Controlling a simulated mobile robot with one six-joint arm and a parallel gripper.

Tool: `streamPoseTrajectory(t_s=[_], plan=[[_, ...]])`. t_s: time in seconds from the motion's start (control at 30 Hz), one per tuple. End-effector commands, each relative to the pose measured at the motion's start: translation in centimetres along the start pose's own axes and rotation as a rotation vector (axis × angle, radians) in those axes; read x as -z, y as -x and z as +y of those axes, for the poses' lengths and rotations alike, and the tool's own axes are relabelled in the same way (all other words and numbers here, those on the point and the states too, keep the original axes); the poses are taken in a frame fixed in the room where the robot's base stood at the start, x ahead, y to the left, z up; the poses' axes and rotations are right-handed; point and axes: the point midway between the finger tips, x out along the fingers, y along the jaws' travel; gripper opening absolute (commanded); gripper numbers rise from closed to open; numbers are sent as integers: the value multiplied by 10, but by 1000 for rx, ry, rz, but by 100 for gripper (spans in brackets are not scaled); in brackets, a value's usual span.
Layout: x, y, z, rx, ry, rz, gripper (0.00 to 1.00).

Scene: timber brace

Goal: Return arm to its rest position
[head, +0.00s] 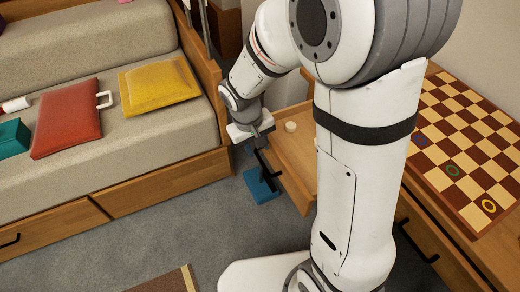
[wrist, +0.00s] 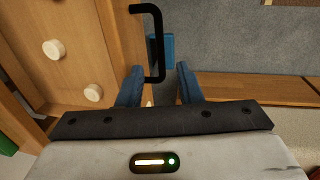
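My gripper (head: 256,143) is low in the middle of the head view, at the front of a wooden drawer (head: 290,150) that stands out from the cabinet. In the wrist view, the two blue fingers of my gripper (wrist: 158,88) are spread apart. The black drawer handle (wrist: 158,45) reaches down between them, and I see a gap on either side of it. The handle also shows in the head view (head: 267,163), just below the gripper. The fingers hold nothing that I can see. My arm hides part of the drawer in the head view.
Round cream pieces (wrist: 54,49) lie in the drawer. A blue object (head: 262,185) is on the floor below the gripper. A sofa bench with a red cushion (head: 67,118) and yellow cushion (head: 158,86) stands left. A checkered board (head: 460,150) lies right. Grey carpet (head: 170,235) is open in front.

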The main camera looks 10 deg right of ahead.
Motion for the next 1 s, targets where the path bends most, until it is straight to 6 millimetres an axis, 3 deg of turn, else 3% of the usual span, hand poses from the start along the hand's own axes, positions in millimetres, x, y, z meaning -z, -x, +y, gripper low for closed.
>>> streamPoseTrajectory(t_s=[0.17,0.77,0.87,1.0], plan=[[1,18,0,0,0,1,32],[0,25,3,2,-6,3,32],[-7,51,13,9,-26,12,32],[-28,115,40,31,-84,36,32]])
